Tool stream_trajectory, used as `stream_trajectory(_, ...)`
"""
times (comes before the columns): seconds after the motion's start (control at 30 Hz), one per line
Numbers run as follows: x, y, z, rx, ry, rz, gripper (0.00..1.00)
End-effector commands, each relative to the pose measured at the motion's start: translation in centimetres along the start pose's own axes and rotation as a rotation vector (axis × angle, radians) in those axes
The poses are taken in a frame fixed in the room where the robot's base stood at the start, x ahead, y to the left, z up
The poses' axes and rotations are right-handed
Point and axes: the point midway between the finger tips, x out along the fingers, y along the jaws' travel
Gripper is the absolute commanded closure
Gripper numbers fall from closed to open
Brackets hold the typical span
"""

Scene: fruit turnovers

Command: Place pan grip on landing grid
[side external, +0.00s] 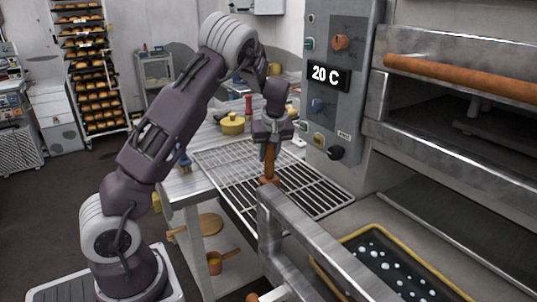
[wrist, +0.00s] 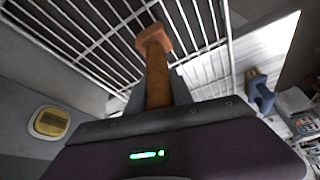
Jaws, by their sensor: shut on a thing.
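The pan grip (side external: 269,165) is a brown, upright handle with a wider foot at its lower end. My gripper (side external: 270,146) is shut on its upper part, and the handle points down from the jaws. In the wrist view the pan grip (wrist: 157,72) runs out from between the fingers of my gripper (wrist: 157,98) over wire bars. The landing grid (side external: 318,196) is a metal wire rack beside the oven; it also shows in the wrist view (wrist: 88,38). The grip's foot is over the grid; I cannot tell whether it touches the bars.
The oven control panel (side external: 345,110) reads 20 C and stands close behind my gripper. A metal oven door (side external: 300,235) juts out in front of the grid. A yellow-rimmed tray (side external: 352,234) with white blobs lies at lower right.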

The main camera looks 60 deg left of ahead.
Motion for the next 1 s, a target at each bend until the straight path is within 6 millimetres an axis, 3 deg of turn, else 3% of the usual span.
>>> stream_trajectory(0.1, 0.2, 0.0, 0.1, 0.0, 0.0, 0.0, 1.0)
stream_trajectory(0.13, 0.3, 0.0, 0.1, 0.0, -0.001, 0.0, 0.71)
stream_trajectory(0.23, 0.2, 0.0, 0.1, 0.0, 0.0, 0.0, 0.51)
stream_trajectory(0.6, -0.4, 0.1, -0.1, 0.002, 0.002, 0.002, 0.51)
stream_trajectory(1.0, -10.3, 0.1, 0.0, 0.002, 0.002, 0.005, 0.51)
